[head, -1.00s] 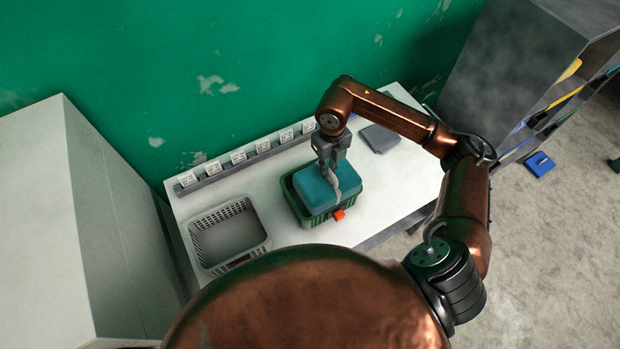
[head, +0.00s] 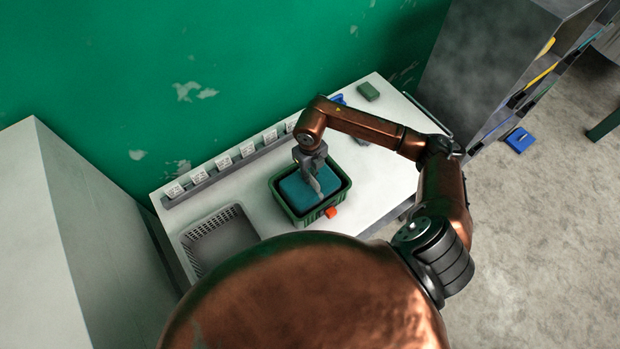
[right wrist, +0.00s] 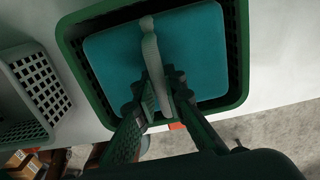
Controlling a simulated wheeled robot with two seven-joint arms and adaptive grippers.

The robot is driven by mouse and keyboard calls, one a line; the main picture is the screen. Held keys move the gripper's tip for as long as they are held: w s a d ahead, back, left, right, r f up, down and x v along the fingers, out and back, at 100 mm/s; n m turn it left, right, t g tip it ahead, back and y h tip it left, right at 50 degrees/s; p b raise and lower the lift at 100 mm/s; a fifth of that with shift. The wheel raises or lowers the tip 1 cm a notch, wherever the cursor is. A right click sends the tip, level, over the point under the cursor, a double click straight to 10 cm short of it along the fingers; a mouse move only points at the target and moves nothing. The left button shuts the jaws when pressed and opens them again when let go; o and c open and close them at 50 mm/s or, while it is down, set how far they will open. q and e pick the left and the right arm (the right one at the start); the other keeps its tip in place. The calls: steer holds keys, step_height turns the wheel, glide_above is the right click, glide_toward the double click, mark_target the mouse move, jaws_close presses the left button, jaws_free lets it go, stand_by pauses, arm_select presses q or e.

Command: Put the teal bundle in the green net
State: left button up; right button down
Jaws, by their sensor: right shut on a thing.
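The teal bundle (head: 305,189) is a flat block with a grey strap across its top, and it sits down inside the green net (head: 283,211), a basket with an orange tag on its front. In the right wrist view the bundle (right wrist: 108,58) lies within the rim of the green net (right wrist: 239,60). My right gripper (head: 313,183) points down over the bundle; in the right wrist view the gripper (right wrist: 155,92) is shut on the strap. Whether the bundle rests on the net's floor is hidden. My left gripper is not in view.
An empty grey basket (head: 220,240) stands on the white table (head: 384,180) to the left of the net. A rail with several white tags (head: 223,161) runs along the wall. A green block (head: 368,91) and a blue item (head: 338,99) lie at the back right.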

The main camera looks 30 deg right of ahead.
step_height(320, 180, down, 2)
steer(key=shift+f, duration=0.35)
steer(key=c, duration=2.5)
jaws_free()
steer(key=shift+f, duration=0.1)
steer(key=o, duration=0.5)
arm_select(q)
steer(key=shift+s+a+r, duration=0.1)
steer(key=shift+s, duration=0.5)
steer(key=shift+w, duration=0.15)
arm_select(e)
steer(key=shift+r, duration=0.2)
arm_select(q)
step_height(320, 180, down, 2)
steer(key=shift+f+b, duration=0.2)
steer(key=shift+b, duration=0.95)
arm_select(e)
step_height(320, 180, up, 12)
